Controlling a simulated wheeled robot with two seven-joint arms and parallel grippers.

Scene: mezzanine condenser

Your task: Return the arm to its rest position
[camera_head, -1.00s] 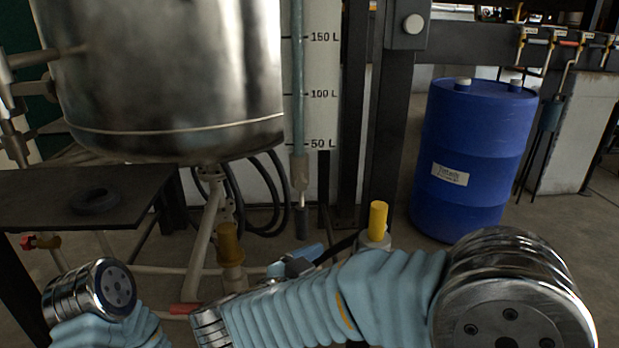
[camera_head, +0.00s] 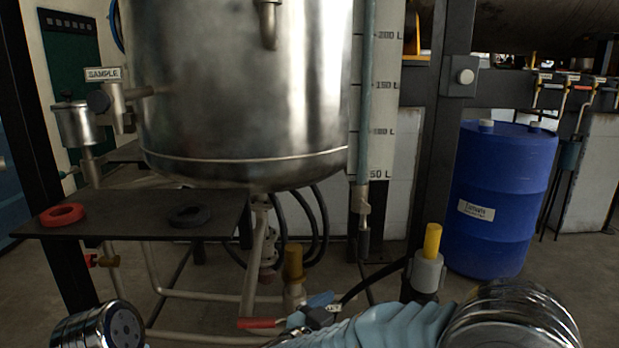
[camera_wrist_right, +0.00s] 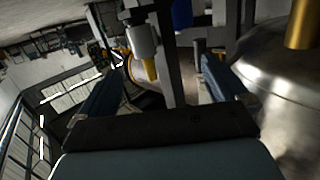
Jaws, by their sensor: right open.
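My right arm comes in at the bottom right of the head view. Its right gripper (camera_head: 304,308) has a dark palm and two blue fingers, which stand apart. It shows just right of a red handle (camera_head: 258,323) on the low piping; I cannot tell the gap in depth. In the right wrist view the blue fingers (camera_wrist_right: 163,72) are spread wide with nothing held between them. Of my left arm only a metal joint shows at the bottom left of the head view; the left gripper is out of view.
A steel tank (camera_head: 245,90) hangs above the piping. A dark shelf (camera_head: 130,212) at left holds a red ring (camera_head: 62,215) and a black ring (camera_head: 190,216). A yellow-capped fitting (camera_head: 432,242), a dark post (camera_head: 440,150) and a blue drum (camera_head: 500,200) stand at right.

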